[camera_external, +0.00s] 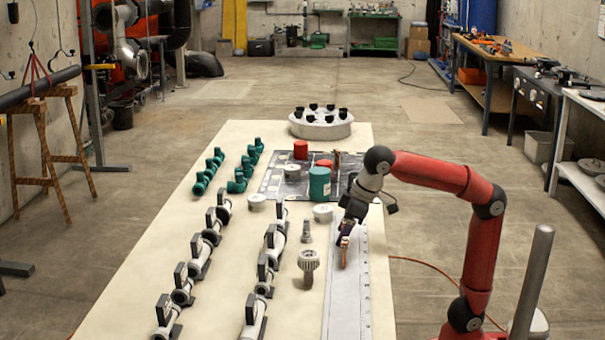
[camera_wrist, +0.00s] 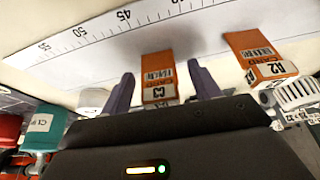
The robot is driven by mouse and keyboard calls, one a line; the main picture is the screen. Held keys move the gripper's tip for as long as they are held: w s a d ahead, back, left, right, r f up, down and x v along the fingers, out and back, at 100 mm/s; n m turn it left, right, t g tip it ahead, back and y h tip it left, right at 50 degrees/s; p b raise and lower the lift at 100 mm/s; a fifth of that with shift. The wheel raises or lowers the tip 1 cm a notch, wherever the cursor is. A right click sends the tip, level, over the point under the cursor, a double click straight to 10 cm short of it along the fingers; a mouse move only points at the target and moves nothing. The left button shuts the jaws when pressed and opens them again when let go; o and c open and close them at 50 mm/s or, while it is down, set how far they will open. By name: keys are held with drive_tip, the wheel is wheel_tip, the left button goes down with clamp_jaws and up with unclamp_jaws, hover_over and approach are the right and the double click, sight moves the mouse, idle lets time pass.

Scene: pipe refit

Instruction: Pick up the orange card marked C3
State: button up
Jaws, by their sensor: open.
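The orange card marked C3 (camera_wrist: 158,68) shows in the wrist view, with a white printed label and its C3 mark near the bottom. It lies between the two purple fingers of my gripper (camera_wrist: 160,73). The fingers are open, with a gap visible on both sides of the card. A second orange card, marked A2 (camera_wrist: 258,50), is to the right, outside the right finger. In the external view my gripper (camera_external: 344,240) is low over the white ruled strip, with a small orange piece at its tip; I cannot tell which card that is.
The white ruled strip (camera_external: 352,292) runs along the table's right side. Several pipe sections in dark clamps line the table's left (camera_external: 195,250).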

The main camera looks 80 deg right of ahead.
drive_tip(key=shift+w+f, duration=0.2)
drive_tip(key=shift+f, duration=0.3)
drive_tip(key=c, duration=1.1)
drive_tip(key=shift+o, duration=0.2)
